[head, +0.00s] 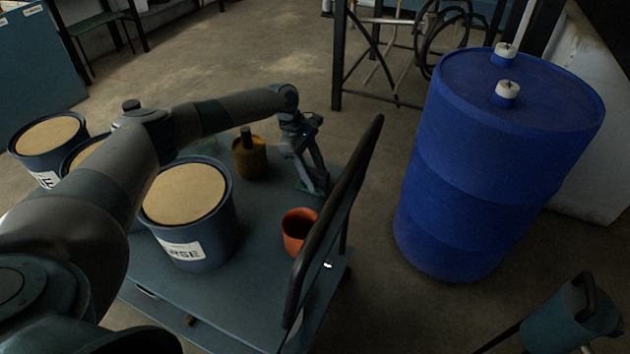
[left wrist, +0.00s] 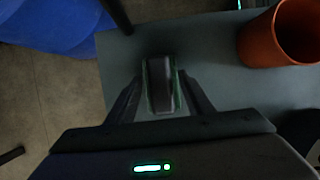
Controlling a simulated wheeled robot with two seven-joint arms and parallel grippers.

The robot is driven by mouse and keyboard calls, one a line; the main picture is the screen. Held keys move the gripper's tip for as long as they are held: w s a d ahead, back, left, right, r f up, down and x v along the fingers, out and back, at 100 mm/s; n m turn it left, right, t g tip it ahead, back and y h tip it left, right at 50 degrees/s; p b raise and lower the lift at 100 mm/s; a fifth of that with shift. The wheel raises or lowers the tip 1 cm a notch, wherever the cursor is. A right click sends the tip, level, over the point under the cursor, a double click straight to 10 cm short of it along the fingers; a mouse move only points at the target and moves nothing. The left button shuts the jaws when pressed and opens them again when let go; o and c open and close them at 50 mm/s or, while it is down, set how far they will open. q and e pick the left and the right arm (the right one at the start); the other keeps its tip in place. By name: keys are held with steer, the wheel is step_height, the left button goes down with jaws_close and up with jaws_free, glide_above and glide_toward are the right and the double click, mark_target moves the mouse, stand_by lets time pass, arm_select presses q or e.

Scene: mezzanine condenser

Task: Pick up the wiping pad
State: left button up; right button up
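The wiping pad (left wrist: 161,86) shows in the left wrist view as a small dark block with green edges on the grey-blue cart top (left wrist: 215,88). In the head view only a bit of green (head: 304,188) shows at my fingertips. My left gripper (head: 313,186) points down at the cart top near its far right edge. Its fingers (left wrist: 161,80) stand apart, one on each side of the pad, with what look like narrow gaps. The lower part of the pad's grip is hard to make out. My right gripper is in neither view.
An orange cup (head: 299,231) stands near the pad; it also shows in the left wrist view (left wrist: 284,35). A dark push handle (head: 338,215) rises at the cart's right end. A labelled bucket (head: 190,225) and an amber jar (head: 249,158) share the cart. A blue drum (head: 490,170) stands right.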

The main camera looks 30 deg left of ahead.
mark_target(320, 172)
arm_select(q)
steer(key=c, duration=0.9)
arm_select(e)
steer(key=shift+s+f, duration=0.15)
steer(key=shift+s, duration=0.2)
arm_select(q)
steer(key=shift+c, duration=0.2)
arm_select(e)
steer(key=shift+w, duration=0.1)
arm_select(q)
steer(key=shift+r, duration=0.45)
step_height(320, 172, up, 4)
steer(key=shift+f, duration=0.25)
steer(key=s+d+r, duration=0.3)
steer(key=d+r, duration=0.3)
steer(key=d, duration=0.5)
steer(key=shift+d+r+p, duration=0.15)
steer(key=shift+r+p, duration=0.2)
steer(key=shift+p, duration=0.05)
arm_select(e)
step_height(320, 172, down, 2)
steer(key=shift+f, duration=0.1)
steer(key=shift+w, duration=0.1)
arm_select(q)
steer(key=shift+o, duration=1)
steer(key=shift+c, duration=0.5)
